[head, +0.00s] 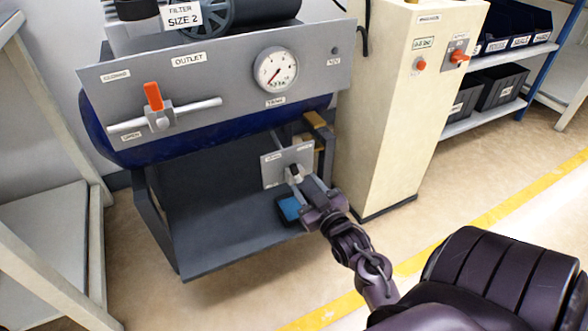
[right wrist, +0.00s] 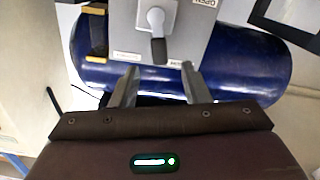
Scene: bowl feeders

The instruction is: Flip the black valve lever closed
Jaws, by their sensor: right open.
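The black valve lever (head: 294,171) sits on a small grey plate (head: 272,172) low under the blue tank. In the right wrist view the black lever (right wrist: 158,48) points down from a light round hub on the grey plate (right wrist: 190,35). My right gripper (head: 300,183) is open in front of the plate. In the right wrist view its two fingers (right wrist: 160,71) stand either side of the lever's line, with the lever's free end near the gap between the tips. Contact cannot be told. My left gripper is out of view.
An upper panel (head: 225,70) carries a gauge (head: 276,70) and an orange lever (head: 153,96) with CLOSED and OPEN labels. The blue tank (head: 100,130) lies behind. A blue item (head: 289,209) sits under the plate. A cream cabinet (head: 385,150) stands close on the right.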

